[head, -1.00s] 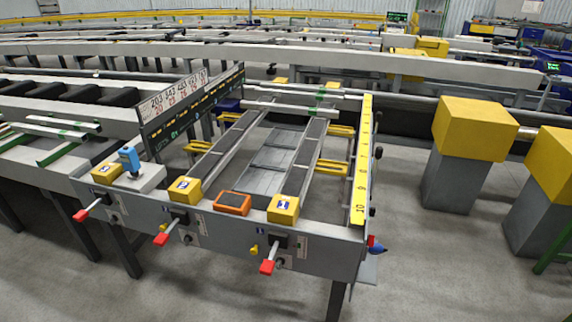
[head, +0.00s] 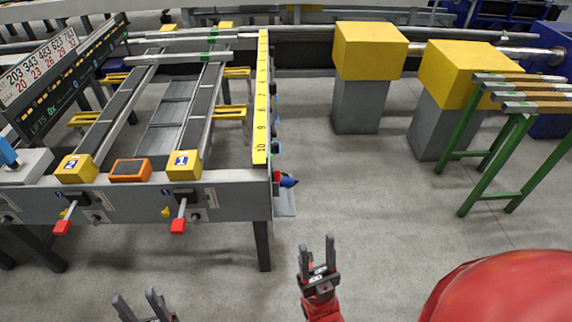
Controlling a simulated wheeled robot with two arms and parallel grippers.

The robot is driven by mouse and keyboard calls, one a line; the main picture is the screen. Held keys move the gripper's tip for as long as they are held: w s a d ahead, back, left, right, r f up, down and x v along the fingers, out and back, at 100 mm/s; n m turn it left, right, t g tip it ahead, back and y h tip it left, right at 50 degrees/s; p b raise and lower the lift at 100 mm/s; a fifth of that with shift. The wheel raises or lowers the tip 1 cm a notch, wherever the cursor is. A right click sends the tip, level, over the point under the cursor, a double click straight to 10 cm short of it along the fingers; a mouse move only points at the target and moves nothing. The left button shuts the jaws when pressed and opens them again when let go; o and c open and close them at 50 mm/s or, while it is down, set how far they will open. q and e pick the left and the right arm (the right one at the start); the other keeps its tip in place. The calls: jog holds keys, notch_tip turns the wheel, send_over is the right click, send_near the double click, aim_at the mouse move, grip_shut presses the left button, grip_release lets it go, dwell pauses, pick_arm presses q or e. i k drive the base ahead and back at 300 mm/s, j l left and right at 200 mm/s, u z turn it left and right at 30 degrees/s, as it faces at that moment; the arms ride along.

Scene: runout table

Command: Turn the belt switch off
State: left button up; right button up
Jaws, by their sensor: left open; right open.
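Two red-tipped lever switches show on the grey front panel (head: 140,204) of the runout table. The right lever (head: 178,226) hangs down below the yellow box marked 1 (head: 184,165). The left lever (head: 63,228) slants down below the yellow box marked 2 (head: 75,168). I cannot tell which lever is the belt switch. My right gripper (head: 316,247) is open and empty, pointing up in the picture, right of the panel and apart from it. My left gripper (head: 136,298) is open and empty at the bottom edge, below the levers and touching nothing.
An orange-framed box (head: 130,170) sits between the yellow boxes. A blue-tipped part (head: 288,181) sticks out at the panel's right end. Yellow-topped grey blocks (head: 358,95) and a green-legged stand (head: 485,150) are at right. Floor between is clear.

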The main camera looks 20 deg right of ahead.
aim_at(276, 175)
jog(key=l, duration=1)
jog(key=i+l, duration=0.15)
jog(key=i, duration=0.2)
jog(key=i+l, duration=0.1)
jog(key=i, duration=0.2)
jog(key=u, duration=0.05)
